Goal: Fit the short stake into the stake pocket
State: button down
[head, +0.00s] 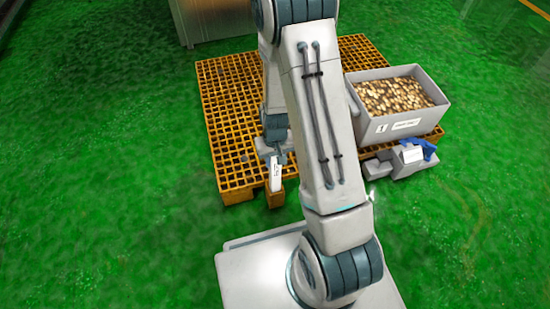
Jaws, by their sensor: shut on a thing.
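My gripper (273,159) is at the front part of the orange grid pallet, left of my forearm. It points down and is shut on a small white upright piece with dark marks, which looks like the short stake (276,178). The lower end of the white piece is at a small orange-brown block (275,198) at the pallet's front edge. This block may be the stake pocket; its opening is not clear. I cannot tell whether the piece is inside it, in front of it or just above it.
The orange grid pallet (225,120) lies on the green floor. A grey bin (375,132) full of small tan pieces stands on its right side. A grey device with a blue part (430,148) lies before the bin. A metal cabinet (212,18) stands behind. The floor at left is clear.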

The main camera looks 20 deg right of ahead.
jog(key=shift+f, duration=0.25)
jog(key=c, duration=0.9)
grip_release()
jog(key=shift+r, duration=0.1)
notch_tip(320, 180, up, 14)
jog(key=p, duration=0.6)
